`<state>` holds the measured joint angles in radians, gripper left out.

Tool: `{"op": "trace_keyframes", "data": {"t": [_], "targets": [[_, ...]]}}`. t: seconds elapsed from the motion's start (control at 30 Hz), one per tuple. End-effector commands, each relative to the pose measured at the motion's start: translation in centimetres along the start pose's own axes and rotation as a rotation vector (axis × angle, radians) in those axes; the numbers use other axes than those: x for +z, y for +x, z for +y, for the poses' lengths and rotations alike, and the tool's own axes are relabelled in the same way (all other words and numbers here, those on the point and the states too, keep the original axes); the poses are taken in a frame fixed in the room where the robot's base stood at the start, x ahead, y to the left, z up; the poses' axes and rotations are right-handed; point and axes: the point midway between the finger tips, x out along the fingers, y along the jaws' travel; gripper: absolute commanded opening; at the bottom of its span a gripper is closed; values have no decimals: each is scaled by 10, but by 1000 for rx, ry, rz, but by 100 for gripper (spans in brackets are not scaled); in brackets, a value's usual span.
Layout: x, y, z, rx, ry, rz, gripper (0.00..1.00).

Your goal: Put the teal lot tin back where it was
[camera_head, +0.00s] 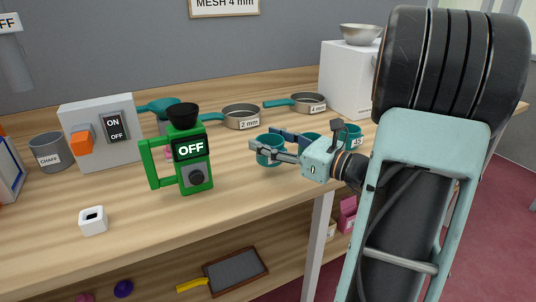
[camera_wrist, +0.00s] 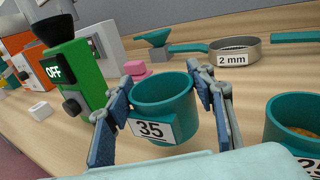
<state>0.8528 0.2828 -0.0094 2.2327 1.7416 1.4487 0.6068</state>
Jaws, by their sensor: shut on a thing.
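A teal lot tin (camera_wrist: 163,97) with a white label reading 35 is between the fingers of my gripper (camera_wrist: 162,73) in the wrist view. The gripper is shut on it from both sides. In the head view the same tin (camera_head: 270,157) is upright at my gripper (camera_head: 262,139), partly covered by a finger. I cannot tell whether its base touches the bench. A second teal tin (camera_wrist: 287,121), holding something tan, stands to the right in the wrist view, its label cut off. In the head view, more teal tins are partly hidden behind my gripper.
A green device (camera_head: 190,165) reading OFF with a black cup stands left of the tin. Sieves labelled 2 mm (camera_head: 241,119) and 4 mm (camera_head: 308,103) lie behind. A white box (camera_head: 345,78) with a bowl is at the back right. Bare bench (camera_head: 150,235) lies in front.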

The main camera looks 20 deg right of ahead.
Motion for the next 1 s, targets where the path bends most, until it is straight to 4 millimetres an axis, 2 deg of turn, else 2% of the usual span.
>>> {"op": "trace_keyframes", "data": {"t": [0.03, 0.2, 0.6, 0.63, 0.8, 1.0], "targets": [[-8, 5, 1, 2, 3, 0, 20], [-33, 4, 0, 1, 3, 0, 20], [-38, 4, 1, 1, 0, 0, 20], [-38, 3, 1, 1, 0, 0, 51], [-37, 3, 1, 1, 0, 1, 68], [-37, 3, 1, 1, 0, 1, 68]]}}
